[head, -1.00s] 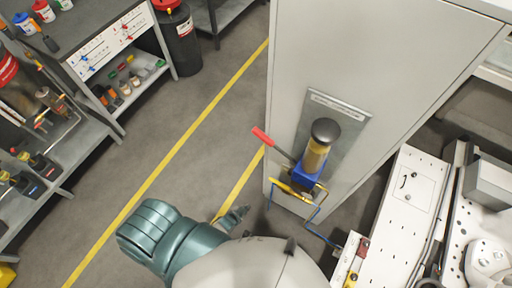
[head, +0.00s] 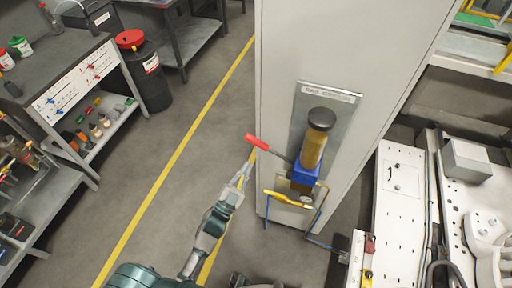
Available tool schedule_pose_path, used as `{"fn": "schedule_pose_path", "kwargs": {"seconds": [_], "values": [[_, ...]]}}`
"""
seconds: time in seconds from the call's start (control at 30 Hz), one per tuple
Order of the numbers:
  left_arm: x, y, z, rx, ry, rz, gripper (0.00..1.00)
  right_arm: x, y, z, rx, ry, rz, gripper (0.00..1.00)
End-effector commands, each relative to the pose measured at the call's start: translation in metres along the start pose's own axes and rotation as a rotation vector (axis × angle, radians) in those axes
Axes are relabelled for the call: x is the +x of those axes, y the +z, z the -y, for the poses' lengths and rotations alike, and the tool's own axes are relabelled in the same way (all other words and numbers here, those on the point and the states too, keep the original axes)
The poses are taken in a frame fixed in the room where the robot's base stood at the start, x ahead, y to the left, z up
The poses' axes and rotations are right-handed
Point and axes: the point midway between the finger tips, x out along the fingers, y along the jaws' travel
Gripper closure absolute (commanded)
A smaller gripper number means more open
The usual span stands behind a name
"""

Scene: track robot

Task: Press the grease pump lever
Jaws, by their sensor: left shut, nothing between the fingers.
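The grease pump (head: 313,150) is mounted on a grey plate on the side of a tall grey cabinet. It has a black cap, a brass-coloured cylinder and a blue base. Its lever, with a red handle (head: 257,143), sticks out to the left and slants up. My left gripper (head: 248,163) is shut and empty. In the picture its tip is just below the red handle; whether it touches the handle I cannot tell. My right gripper is not in view.
The tall grey cabinet (head: 345,40) fills the centre right. A white machine panel (head: 398,215) stands at lower right. A black bin with a red lid (head: 143,70) and a workbench (head: 75,75) stand at left. The floor between is clear, with yellow lines.

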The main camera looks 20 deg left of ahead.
Motion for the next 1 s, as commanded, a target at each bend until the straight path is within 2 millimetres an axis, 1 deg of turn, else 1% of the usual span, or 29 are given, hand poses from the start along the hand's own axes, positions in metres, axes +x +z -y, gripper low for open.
{"fn": "schedule_pose_path", "kwargs": {"seconds": [0.17, 0.27, 0.37, 0.6, 0.7, 0.73, 0.8, 0.9, 1.0], "values": [[0.003, 0.0, 0.0, 0.0, 0.0, 0.001, 1.0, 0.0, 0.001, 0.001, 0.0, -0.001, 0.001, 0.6], [0.012, -0.001, 0.0, 0.0, 0.0, -0.002, 1.0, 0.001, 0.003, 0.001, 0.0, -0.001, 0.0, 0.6], [0.029, -0.002, 0.0, 0.0, 0.0, -0.002, 1.0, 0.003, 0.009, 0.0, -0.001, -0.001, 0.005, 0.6], [0.082, -0.002, -0.001, 0.001, 0.0, -0.002, 1.0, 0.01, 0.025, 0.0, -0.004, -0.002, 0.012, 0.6], [0.101, -0.001, 0.0, 0.001, 0.0, 0.0, 1.0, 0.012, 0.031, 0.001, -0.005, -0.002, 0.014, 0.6], [0.103, 0.002, 0.0, 0.001, 0.001, 0.002, 1.0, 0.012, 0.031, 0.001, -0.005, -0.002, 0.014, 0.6], [0.095, 0.018, -0.002, 0.001, 0.003, 0.007, 1.0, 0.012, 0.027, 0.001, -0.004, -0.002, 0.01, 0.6], [0.09, 0.029, -0.001, -0.001, 0.001, 0.006, 1.0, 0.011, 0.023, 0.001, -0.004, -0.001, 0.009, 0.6], [0.087, 0.036, 0.0, -0.002, 0.001, 0.004, 1.0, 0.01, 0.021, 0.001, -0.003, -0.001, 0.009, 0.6]]}}
